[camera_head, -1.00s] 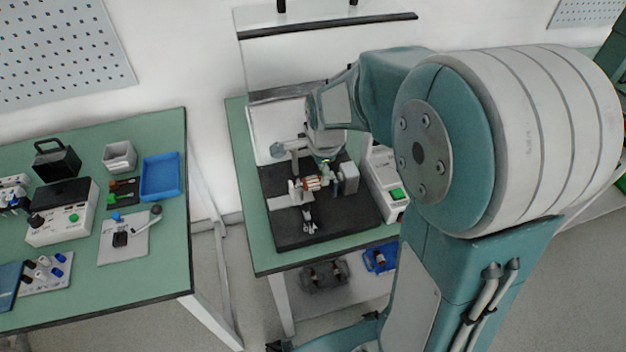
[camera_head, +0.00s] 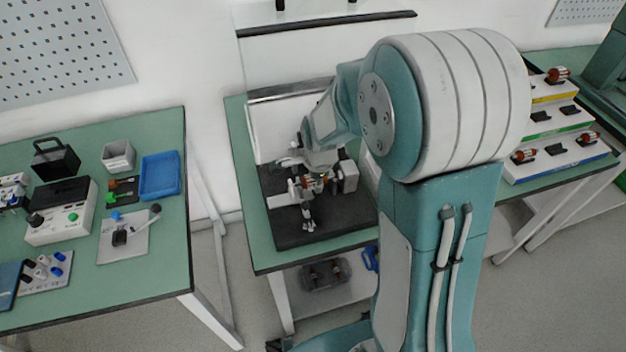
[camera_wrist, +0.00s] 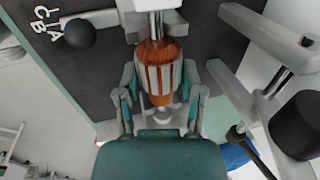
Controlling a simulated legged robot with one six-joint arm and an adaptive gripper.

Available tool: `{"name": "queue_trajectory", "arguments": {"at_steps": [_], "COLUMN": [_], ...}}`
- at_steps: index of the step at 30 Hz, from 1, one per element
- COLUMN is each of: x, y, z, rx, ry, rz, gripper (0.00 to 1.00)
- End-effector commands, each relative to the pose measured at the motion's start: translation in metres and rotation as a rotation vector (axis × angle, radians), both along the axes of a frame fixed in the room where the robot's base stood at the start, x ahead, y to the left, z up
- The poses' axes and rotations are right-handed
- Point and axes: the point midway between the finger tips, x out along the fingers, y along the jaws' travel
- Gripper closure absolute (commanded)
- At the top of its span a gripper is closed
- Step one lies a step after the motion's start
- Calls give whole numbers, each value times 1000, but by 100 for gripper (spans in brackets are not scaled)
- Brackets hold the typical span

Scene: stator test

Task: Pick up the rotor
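The rotor (camera_wrist: 155,68), with copper-orange windings and silver strips, sits in the test fixture, its upper end at a grey metal shaft in the wrist view. In the head view the rotor (camera_head: 312,184) shows small on the black fixture base (camera_head: 330,225). My gripper (camera_wrist: 160,85) has one finger on each side of the rotor. The fingers stand apart and look open; whether they touch the rotor is hard to tell. In the head view my gripper (camera_head: 322,172) is just above the fixture and partly hidden.
Grey fixture arms and a black knob (camera_wrist: 298,125) stand close on the right in the wrist view. A black ball knob (camera_wrist: 79,34) is at upper left. A stepped rack (camera_head: 560,122) with several rotors stands at right. A left table (camera_head: 150,250) holds instruments and a blue tray (camera_head: 160,177).

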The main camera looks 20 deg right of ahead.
Motion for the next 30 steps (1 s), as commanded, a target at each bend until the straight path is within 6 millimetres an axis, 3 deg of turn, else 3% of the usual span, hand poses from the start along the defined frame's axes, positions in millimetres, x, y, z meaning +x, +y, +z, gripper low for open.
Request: {"name": "queue_trajectory", "arguments": {"at_steps": [14, 20, 30], "x": [1, 2, -43], "y": [0, 0, 0], "z": [6, 32, 85], "rx": [0, 0, 0], "ry": [-4, -9, -8], "rz": [0, 0, 0], "gripper": [100, 100, 100]}}
